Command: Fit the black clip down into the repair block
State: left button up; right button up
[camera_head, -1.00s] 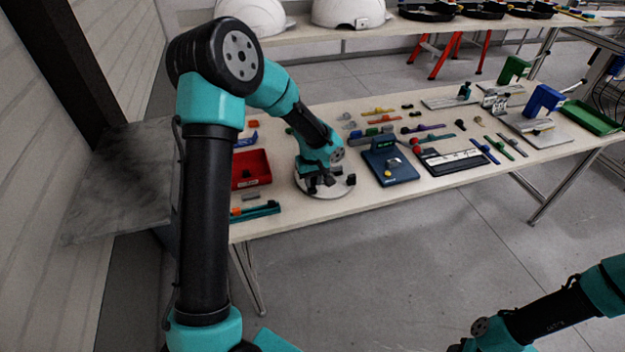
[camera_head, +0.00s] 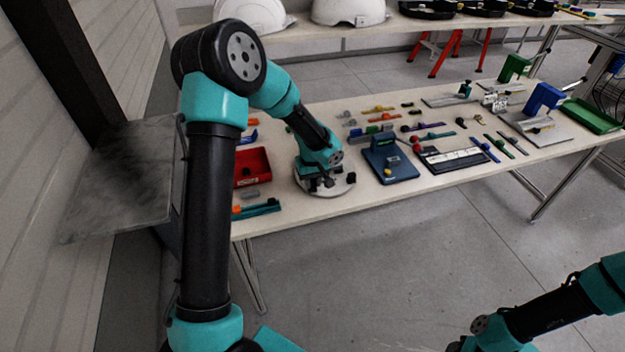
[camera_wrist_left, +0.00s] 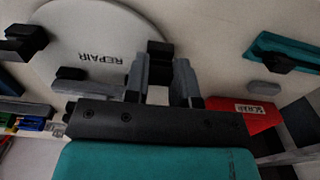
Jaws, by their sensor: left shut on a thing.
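A white round plate marked REPAIR (camera_wrist_left: 98,30) lies on the bench; in the head view the plate (camera_head: 341,189) is under my left gripper (camera_head: 327,184). In the left wrist view my left gripper (camera_wrist_left: 163,88) is shut on a small black piece, the black clip (camera_wrist_left: 159,48), which shows between and beyond the fingertips, at the plate's edge. A low grey block with a dark top (camera_wrist_left: 88,80) is on the plate beside the fingers, partly hidden by the gripper. Another black block (camera_wrist_left: 24,42) is at the plate's far left. I cannot tell which is the repair block.
A red bin (camera_head: 251,168) and a teal holder (camera_head: 257,208) stand left of the plate. A blue scale-like device (camera_head: 390,168) stands to its right, with several coloured parts beyond. The bench's front edge is close to the plate.

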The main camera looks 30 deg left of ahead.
aim_at(312, 181)
pick_arm(q)
jog(key=shift+f, duration=0.45)
jog(key=o, duration=1)
jog(key=shift+c, duration=0.2)
jog(key=shift+r, duration=0.15)
notch_tip(312, 181, up, 17)
dwell(0.6)
